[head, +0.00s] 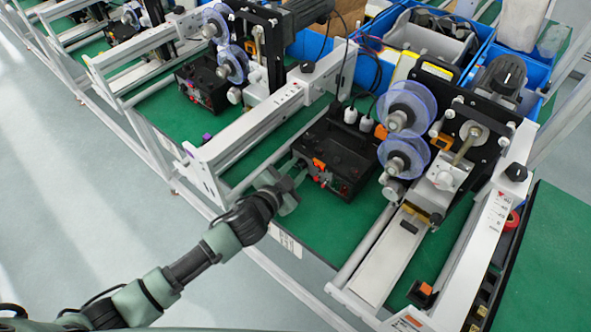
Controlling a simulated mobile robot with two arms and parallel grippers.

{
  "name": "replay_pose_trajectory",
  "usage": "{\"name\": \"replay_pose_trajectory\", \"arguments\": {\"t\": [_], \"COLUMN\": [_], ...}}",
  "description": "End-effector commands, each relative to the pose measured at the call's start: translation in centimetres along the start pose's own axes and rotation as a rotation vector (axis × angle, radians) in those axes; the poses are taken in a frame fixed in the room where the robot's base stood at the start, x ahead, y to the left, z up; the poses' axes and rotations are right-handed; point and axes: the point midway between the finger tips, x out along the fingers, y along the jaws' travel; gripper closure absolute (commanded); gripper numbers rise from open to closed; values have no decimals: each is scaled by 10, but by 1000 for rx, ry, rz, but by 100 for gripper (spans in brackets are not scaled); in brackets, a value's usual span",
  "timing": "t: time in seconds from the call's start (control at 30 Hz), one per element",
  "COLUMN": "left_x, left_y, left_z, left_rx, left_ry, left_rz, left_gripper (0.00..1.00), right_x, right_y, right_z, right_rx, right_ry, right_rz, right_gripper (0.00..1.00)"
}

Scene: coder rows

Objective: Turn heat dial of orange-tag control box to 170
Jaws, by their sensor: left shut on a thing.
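The black control box (338,146) stands on the green bench top in the middle of the head view. An orange tag (319,164) is at the left of its front edge, and small red lights show on its front panel. My left gripper (292,184) reaches in from the left and is shut at the left end of this front panel, on what appears to be the heat dial. The gripper hides the dial, so its scale and setting cannot be read. My right gripper is not in view.
A light metal frame rail (265,120) runs left of the box. Clear-blue discs (405,108) and a roller machine stand close on its right. A second black control box (203,85) sits further back left. Blue bins (430,38) are behind. Open floor lies at lower left.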

Motion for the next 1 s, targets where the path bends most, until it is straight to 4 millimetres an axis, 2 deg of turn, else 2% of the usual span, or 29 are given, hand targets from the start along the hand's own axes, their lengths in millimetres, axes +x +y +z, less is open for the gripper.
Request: {"name": "replay_pose_trajectory", "arguments": {"t": [0.3,0.73,0.77,1.0], "left_x": [0,0,0,0], "left_y": [1,1,1,1], "left_z": [1,1,1,0], "left_rx": [84,92,92,91], "left_ry": [-2,-1,-1,-1], "left_rz": [-35,-37,-37,-37], "left_gripper": [100,100,66,65], "right_x": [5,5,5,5], "right_y": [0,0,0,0], "right_z": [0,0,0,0], "right_rx": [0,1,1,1], "right_ry": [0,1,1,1], "right_rz": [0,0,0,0], "right_gripper": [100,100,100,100]}}
